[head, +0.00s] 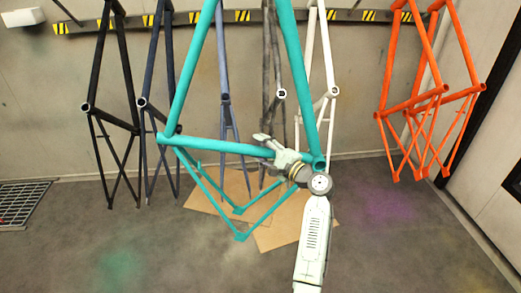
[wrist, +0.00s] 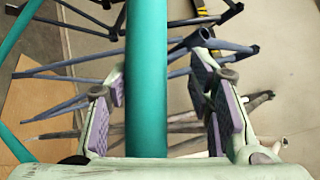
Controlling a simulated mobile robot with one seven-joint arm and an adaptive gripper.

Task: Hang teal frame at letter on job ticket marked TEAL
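The teal frame (head: 228,147) is upright in the head view, in front of the other frames; its top is cut off, so I cannot tell what it hangs from. My gripper (head: 268,146) is at the right part of its lower crosswise tube. In the wrist view a teal tube (wrist: 146,90) runs between the two fingers of my gripper (wrist: 165,100). The left finger is close beside the tube, and a clear gap shows between the tube and the right finger. No job ticket or letters are readable.
A rail (head: 180,19) with yellow-black marks runs along the back wall. Black (head: 110,95), dark blue (head: 152,100), grey (head: 277,90) and white (head: 327,95) frames hang behind; orange frames (head: 412,105) hang at right. Cardboard (head: 283,228) and a floor grate (head: 20,203) lie below.

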